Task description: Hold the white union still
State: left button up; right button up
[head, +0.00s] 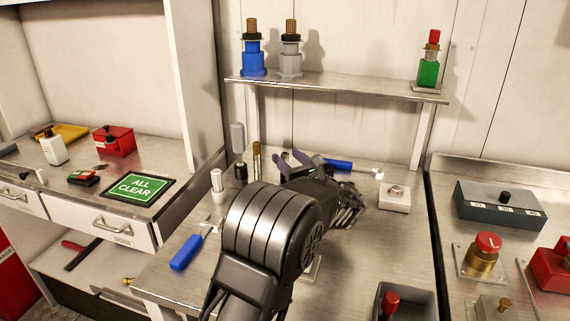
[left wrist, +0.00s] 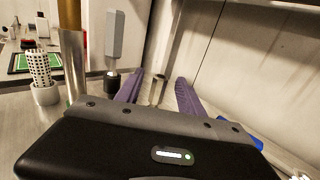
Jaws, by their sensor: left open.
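My left gripper (head: 291,160) is over the middle workbench, near its back edge. Its purple fingers are open; they also show in the left wrist view (left wrist: 160,88). A small grey metal cylinder (left wrist: 158,90) shows between the fingers in that view, beyond the gripper body; I cannot tell whether it is within their reach. No part is clearly recognisable as the white union. A white perforated cylinder in a cup-like base (head: 217,181) stands left of the gripper, apart from it; it shows in the left wrist view (left wrist: 40,70). My right gripper is not in view.
A white box (head: 395,198) sits right. A metal shelf (head: 340,88) hangs above.

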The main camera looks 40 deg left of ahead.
pick_arm(q)
jog(key=shift+w+a, duration=0.15)
jog(key=shift+a, duration=0.15)
dwell(0.4)
grip_shut()
dwell(0.3)
